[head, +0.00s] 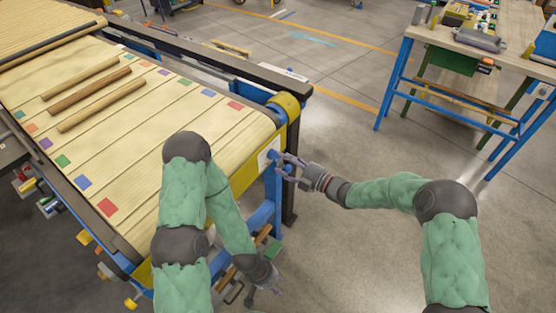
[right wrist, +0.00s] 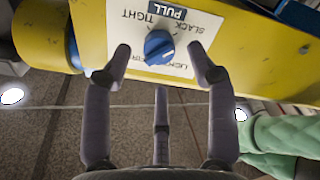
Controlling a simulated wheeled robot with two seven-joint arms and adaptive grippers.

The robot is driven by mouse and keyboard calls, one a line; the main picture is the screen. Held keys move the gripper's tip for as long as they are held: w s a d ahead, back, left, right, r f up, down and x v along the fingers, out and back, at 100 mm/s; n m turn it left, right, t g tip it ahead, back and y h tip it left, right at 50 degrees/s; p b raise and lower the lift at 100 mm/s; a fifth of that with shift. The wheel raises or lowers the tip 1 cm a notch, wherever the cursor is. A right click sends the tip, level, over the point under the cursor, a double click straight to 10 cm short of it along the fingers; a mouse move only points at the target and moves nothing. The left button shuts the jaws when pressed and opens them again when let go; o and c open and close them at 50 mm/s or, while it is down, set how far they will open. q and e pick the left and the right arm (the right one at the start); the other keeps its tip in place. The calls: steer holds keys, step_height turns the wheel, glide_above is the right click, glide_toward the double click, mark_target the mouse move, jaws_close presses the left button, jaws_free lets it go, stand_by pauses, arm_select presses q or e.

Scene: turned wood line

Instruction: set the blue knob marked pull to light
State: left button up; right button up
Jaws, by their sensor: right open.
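The blue knob (right wrist: 158,46) sits on a white label plate (right wrist: 182,52) on the yellow end panel. Its dark blue tag reads PULL (right wrist: 167,11), upside down in the right wrist view. TIGHT and SLACK are legible beside the knob; other words are partly hidden by fingers. A pale mark shows on the knob, but I cannot tell which word it points to. My right gripper (head: 286,164) is open, its fingers spread in front of the knob, apparently without gripping it; it also shows in the right wrist view (right wrist: 159,66). My left gripper (head: 264,288) hangs low beside the table leg, its opening unclear.
The wide belt (head: 165,133) carries several wooden rods (head: 88,92) and coloured squares. A yellow roller end (right wrist: 40,35) is beside the plate. A blue-legged workbench (head: 450,42) stands at the back right. The floor (head: 345,150) between is mostly clear.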

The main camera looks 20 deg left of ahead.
mark_target(277, 157)
steer(key=x, duration=0.3)
steer(key=shift+a, duration=0.1)
steer(key=c, duration=1.1)
steer(key=shift+c, duration=0.2)
